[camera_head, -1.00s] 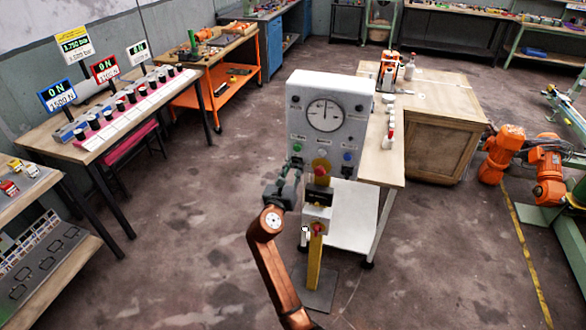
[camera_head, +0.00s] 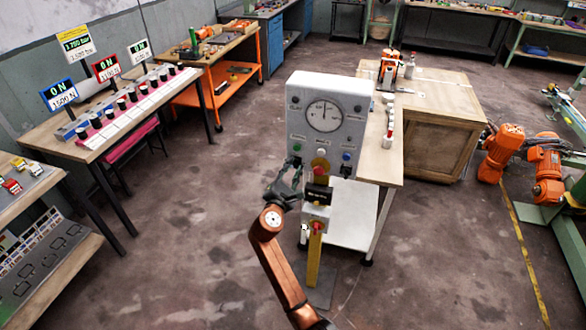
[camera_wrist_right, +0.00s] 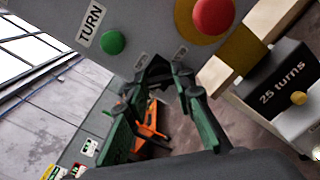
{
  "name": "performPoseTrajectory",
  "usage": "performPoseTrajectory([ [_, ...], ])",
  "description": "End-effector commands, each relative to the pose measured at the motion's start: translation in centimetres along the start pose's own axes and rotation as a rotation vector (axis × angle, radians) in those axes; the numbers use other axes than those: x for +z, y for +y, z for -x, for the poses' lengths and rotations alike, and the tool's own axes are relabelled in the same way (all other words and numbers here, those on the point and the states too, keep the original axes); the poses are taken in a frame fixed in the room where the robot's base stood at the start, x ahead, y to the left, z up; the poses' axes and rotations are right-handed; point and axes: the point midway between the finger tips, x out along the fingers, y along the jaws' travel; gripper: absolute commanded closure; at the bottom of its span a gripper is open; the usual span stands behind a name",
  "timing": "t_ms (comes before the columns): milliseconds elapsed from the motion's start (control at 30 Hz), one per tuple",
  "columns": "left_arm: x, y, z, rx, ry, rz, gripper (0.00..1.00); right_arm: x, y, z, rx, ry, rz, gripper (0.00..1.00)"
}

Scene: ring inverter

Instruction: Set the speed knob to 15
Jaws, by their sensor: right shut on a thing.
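The grey machine panel (camera_head: 325,93) stands upright, with a round dial (camera_head: 324,116) whose needle points nearly straight up. My right gripper (camera_head: 294,164) is at the panel's lower left, below the green button (camera_head: 297,148). In the right wrist view, my right gripper (camera_wrist_right: 160,76) has its fingertips closed around a small dark knob (camera_wrist_right: 154,70) at the panel's edge, between the green button (camera_wrist_right: 113,42) and the red button (camera_wrist_right: 213,14). The fingers hide most of this knob, and I cannot read a setting on it. My left gripper is out of view.
A yellow post (camera_head: 314,262) stands below the panel. A wooden workbench (camera_head: 425,100) is behind it at right. Open floor lies to the left.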

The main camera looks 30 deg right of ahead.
Motion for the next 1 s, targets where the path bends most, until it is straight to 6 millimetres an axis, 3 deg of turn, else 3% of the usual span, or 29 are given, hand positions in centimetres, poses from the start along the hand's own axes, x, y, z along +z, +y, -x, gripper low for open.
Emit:
performPoseTrajectory([
  [1000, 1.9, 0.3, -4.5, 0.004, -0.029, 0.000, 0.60, -0.6, -0.8, 0.0, -0.009, -0.001, -0.967, 1.00],
])
